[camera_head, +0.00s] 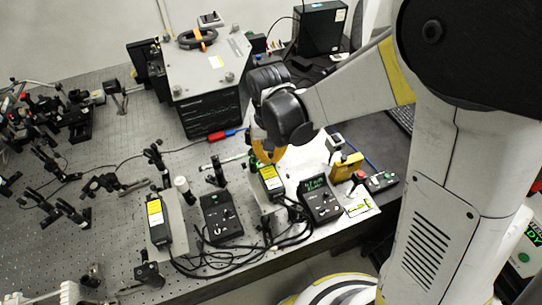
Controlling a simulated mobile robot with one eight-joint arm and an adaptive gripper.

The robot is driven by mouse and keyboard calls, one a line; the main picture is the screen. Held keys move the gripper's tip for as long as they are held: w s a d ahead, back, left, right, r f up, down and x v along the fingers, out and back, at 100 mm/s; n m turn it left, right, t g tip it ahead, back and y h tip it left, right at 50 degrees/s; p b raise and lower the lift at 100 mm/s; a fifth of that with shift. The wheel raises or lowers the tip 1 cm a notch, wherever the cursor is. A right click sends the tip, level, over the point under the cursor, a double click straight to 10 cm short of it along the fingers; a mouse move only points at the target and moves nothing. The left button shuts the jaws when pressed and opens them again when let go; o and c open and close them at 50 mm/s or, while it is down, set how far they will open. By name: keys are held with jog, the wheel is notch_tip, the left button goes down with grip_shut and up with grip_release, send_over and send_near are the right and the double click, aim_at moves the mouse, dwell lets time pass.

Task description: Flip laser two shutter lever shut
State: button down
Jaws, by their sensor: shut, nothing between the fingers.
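Two black laser-like boxes with yellow labels stand on the optical bench (95,240). One, the left box (157,222), is at the front left. The other, the right box (271,182), is nearer the middle. I cannot read which one is laser two, and I cannot make out a shutter lever on either. My gripper (268,154), with yellow fingers, is just above and behind the right box. It is shut and empty. Whether its fingertips touch anything there cannot be told. My gripper and wrist hide part of the bench behind that box.
Control boxes (222,218) and (320,201) stand beside the lasers, with loose black cables in front. A yellow block (346,166) and a small button box (381,182) are to the right. A large grey-topped unit (208,70) stands behind. Optic mounts crowd the left.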

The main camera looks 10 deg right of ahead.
aim_at(270, 154)
jog(key=c, duration=1.4)
grip_release()
jog(key=r, duration=1.2)
jog(key=shift+s+a, duration=0.1)
jog(key=shift+s, duration=0.1)
jog(key=s+d+f+t+b, duration=0.2)
jog(key=s+d+f+b, duration=0.1)
jog(key=d+b, duration=0.1)
jog(key=s+d+f+t+b, duration=0.2)
jog(key=s+d+f+b, duration=0.1)
jog(key=s+d+b, duration=0.1)
jog(key=s+d+f+m+t+b, duration=0.1)
jog(key=s+d+f+t+b, duration=0.1)
jog(key=d+b, duration=0.4)
jog(key=shift+s+d+f+t, duration=0.1)
jog(key=shift+s+f+t, duration=0.1)
jog(key=shift+s+f, duration=0.25)
jog(key=shift+s+d+f+t, duration=0.1)
jog(key=shift+s+f+t, duration=0.1)
jog(key=shift+f, duration=0.45)
